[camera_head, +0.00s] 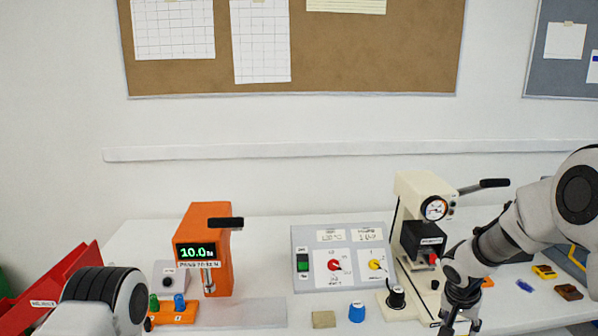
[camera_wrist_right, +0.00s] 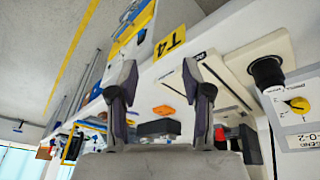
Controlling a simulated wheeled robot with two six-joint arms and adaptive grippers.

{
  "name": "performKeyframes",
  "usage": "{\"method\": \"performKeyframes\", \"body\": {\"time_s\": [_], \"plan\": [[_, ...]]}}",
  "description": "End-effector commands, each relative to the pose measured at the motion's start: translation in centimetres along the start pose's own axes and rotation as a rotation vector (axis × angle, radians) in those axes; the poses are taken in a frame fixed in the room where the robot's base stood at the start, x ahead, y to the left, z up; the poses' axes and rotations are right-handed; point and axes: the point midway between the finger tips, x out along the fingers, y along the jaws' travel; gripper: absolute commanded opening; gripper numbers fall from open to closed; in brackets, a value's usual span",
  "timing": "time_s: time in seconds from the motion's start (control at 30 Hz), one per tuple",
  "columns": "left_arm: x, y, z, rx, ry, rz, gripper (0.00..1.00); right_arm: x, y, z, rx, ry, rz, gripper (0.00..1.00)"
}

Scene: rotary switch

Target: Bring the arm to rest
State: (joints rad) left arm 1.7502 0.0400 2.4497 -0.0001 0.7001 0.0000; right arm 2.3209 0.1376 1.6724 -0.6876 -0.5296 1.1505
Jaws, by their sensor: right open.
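My right arm comes in from the right in the head view. Its gripper (camera_head: 458,318) is low beside the cream press, partly cut off by the bottom edge. In the right wrist view, the two fingers of my right gripper (camera_wrist_right: 160,66) stand apart with nothing between them. The grey switch panel (camera_head: 312,238) carries a red rotary knob (camera_head: 334,265) and a yellow rotary knob (camera_head: 375,264). The yellow knob also shows at the right of the wrist view (camera_wrist_right: 298,104), apart from the fingers. Only a link of my left arm shows at lower left; its gripper is out of view.
The cream press (camera_head: 425,188) with a black lever stands close to my right arm. An orange device (camera_head: 217,218) reading 10.0 is left of the panel. A blue knob (camera_head: 357,312) and tan block (camera_head: 324,319) lie in front. Small coloured parts (camera_head: 545,271) lie at right.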

Motion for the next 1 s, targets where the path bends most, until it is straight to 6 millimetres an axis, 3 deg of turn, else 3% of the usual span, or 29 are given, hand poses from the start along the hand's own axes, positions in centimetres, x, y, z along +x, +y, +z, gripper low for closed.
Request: {"method": "performKeyframes", "body": {"time_s": [0.17, 0.37, 0.47, 0.57, 0.7, 0.73, 0.8, 1.0], "plan": [[0.0, 0.0, 0.0, 0.000, 0.000, 0.000, 0.84, 4.1, 1.3, 4.5, -0.030, -0.094, 0.066, 0.49], [0.0, 0.0, 0.0, 0.000, -0.001, 0.000, 0.84, 9.1, 3.4, 12.5, -0.056, -0.246, 0.129, 0.49], [0.0, 0.0, 0.0, 0.000, -0.001, 0.000, 0.84, 11.9, 5.2, 19.1, -0.089, -0.362, 0.142, 0.49], [0.0, 0.0, 0.0, 0.000, -0.001, 0.000, 0.84, 14.1, 7.7, 27.6, -0.140, -0.496, 0.126, 0.49], [0.0, 0.0, 0.0, 0.000, -0.001, 0.000, 0.84, 14.3, 12.3, 39.6, -0.242, -0.622, 0.035, 0.49], [0.0, 0.0, 0.0, 0.000, -0.001, 0.000, 0.84, 13.8, 13.3, 41.4, -0.279, -0.614, 0.003, 0.49], [-0.1, 0.0, 0.0, 0.000, -0.001, 0.000, 0.84, 12.9, 14.1, 42.1, -0.373, -0.522, -0.071, 0.49], [0.0, 0.0, 0.0, 0.000, -0.001, 0.000, 0.84, 13.4, 12.6, 38.7, -0.615, -0.269, -0.180, 0.49]]}}
